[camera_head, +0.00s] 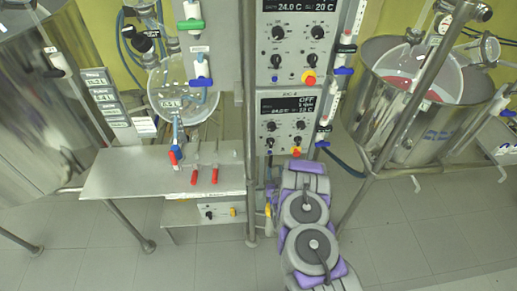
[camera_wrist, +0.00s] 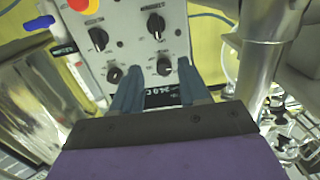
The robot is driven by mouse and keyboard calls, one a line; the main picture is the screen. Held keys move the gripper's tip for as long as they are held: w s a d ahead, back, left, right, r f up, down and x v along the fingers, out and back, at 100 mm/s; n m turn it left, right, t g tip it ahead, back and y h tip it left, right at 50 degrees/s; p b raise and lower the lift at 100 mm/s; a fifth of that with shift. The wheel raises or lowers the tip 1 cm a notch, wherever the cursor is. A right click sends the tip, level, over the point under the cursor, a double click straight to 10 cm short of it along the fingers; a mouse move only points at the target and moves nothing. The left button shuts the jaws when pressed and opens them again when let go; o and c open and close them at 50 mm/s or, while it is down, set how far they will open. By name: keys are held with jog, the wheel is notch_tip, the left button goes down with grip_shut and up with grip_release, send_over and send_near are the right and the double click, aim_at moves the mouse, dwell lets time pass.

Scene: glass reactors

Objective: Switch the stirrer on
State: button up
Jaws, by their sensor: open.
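The lower control box (camera_head: 286,127) has a display (camera_head: 288,105) reading OFF and rpm, with several black knobs and a red-and-yellow button (camera_head: 296,152) below. In the wrist view a grey control panel (camera_wrist: 126,42) appears upside down. It shows two larger knobs, left (camera_wrist: 98,39) and right (camera_wrist: 156,26), and two smaller ones, left (camera_wrist: 115,74) and right (camera_wrist: 163,66). My gripper (camera_wrist: 160,67) is open, its blue-grey fingers pointing at the panel. The right small knob appears between the fingertips; contact cannot be told. In the head view my arm hides the gripper.
An upper control box (camera_head: 291,41) sits above the lower one. A metal bench (camera_head: 125,178) with red-handled valves stands left. Large steel vessels stand at far left (camera_head: 35,110) and right (camera_head: 432,140). A metal post (camera_head: 249,120) runs beside the boxes. Tiled floor (camera_head: 420,245) is open at front right.

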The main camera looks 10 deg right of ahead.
jog(key=b, duration=0.3)
send_near(271, 144)
jog(key=shift+t, duration=0.3)
jog(key=w+b, duration=0.1)
jog(key=w, duration=0.5)
jog(key=shift+w+d, duration=0.15)
jog(key=shift+w, duration=0.15)
jog(key=shift+w+a+b, duration=0.2)
jog(key=shift+w, duration=0.3)
jog(key=shift+w+a+b, duration=0.15)
jog(key=shift+w, duration=0.35)
jog(key=shift+d, duration=0.1)
jog(key=shift+d, duration=0.15)
jog(key=shift+c, duration=0.2)
jog(key=shift+f, duration=0.1)
grip_shut()
